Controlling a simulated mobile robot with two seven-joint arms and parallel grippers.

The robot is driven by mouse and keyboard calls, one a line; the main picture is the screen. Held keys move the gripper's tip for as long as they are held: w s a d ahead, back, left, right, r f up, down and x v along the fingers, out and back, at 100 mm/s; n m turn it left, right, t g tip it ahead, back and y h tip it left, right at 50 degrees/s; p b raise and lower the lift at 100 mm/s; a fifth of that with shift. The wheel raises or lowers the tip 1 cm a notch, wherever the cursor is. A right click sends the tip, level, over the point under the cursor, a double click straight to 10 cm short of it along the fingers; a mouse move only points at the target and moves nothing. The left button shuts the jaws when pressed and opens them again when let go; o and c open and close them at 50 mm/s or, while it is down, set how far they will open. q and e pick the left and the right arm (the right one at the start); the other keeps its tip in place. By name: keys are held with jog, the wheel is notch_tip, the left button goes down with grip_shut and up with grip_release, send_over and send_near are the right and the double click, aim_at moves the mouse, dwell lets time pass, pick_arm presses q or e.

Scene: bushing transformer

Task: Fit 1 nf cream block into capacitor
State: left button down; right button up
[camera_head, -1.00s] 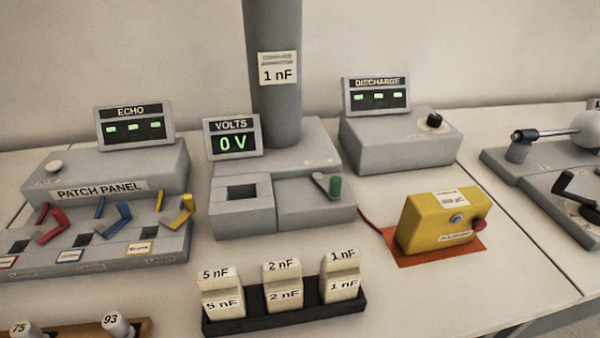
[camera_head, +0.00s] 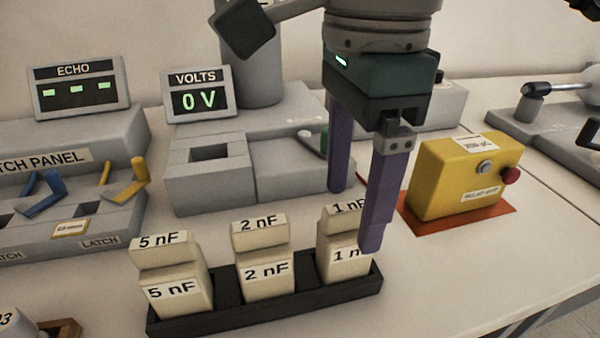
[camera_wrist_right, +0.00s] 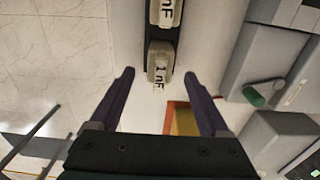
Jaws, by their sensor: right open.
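The cream 1 nF block (camera_head: 334,258) stands upright at the right end of a black rack (camera_head: 270,303). In the right wrist view the block (camera_wrist_right: 160,62) lies ahead of and between the fingertips. My right gripper (camera_head: 355,218) is open and empty above the rack's right end; its near finger partly covers the block's label. No finger visibly grips it. The capacitor is a grey unit with a square socket (camera_head: 209,155), a VOLTS display (camera_head: 198,95) reading 0 V and a tall grey column (camera_head: 250,75), partly hidden by my arm. My left gripper is not in view.
Cream 2 nF (camera_head: 264,268) and 5 nF (camera_head: 172,285) blocks share the rack. A yellow box (camera_head: 458,180) with a red button stands on an orange mat at right. The patch panel (camera_head: 60,205) is at left. Bare table lies right of the rack.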

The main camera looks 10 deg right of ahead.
aim_at(344, 245)
notch_tip(344, 245, down, 4)
jog(key=shift+a+f, duration=0.1)
grip_shut()
dwell(0.7)
